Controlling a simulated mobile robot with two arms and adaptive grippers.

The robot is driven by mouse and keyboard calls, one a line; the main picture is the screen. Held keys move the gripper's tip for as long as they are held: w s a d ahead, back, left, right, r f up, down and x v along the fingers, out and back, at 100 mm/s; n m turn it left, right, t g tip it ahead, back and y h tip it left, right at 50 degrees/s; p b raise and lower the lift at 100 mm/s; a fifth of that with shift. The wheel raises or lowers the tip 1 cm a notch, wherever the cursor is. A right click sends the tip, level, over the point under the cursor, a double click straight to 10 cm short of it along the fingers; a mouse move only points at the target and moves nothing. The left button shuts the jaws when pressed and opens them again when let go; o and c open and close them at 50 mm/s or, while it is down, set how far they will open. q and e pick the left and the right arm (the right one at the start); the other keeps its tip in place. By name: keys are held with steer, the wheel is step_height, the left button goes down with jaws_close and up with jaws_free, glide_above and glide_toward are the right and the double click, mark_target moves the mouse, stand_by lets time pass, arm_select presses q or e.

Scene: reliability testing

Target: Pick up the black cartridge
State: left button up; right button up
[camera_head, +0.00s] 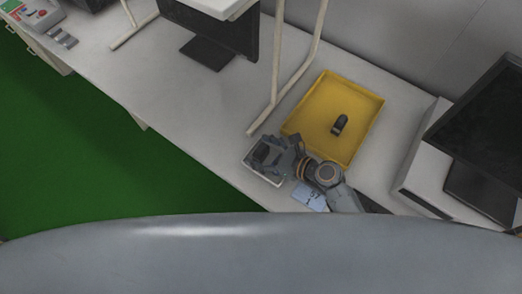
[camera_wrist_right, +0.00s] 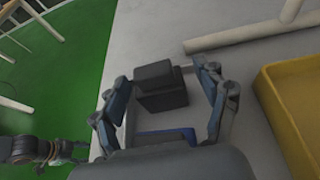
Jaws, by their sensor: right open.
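A black block, which looks like the black cartridge (camera_wrist_right: 160,86), stands in a shallow white tray between the fingers of my right gripper (camera_wrist_right: 163,100). The block also shows in the head view (camera_head: 263,152), partly covered by the right gripper (camera_head: 277,152). The right gripper is open, with one finger on each side of the block and visible gaps between. The white tray (camera_head: 274,181) lies near the table's front edge. In the wrist view, a dark jointed part at the left edge looks like my left arm's end; its fingers are unclear.
A yellow tray (camera_head: 361,143) holding a small black object (camera_head: 340,124) lies behind the right gripper. A light blue item (camera_head: 310,196) lies beside the white tray. A pale stand leg (camera_head: 277,62) rises nearby. A monitor (camera_head: 482,120) stands at right. The table's left middle is clear.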

steer(key=c, duration=1.3)
steer(key=shift+o, duration=0.2)
steer(key=shift+r, duration=0.1)
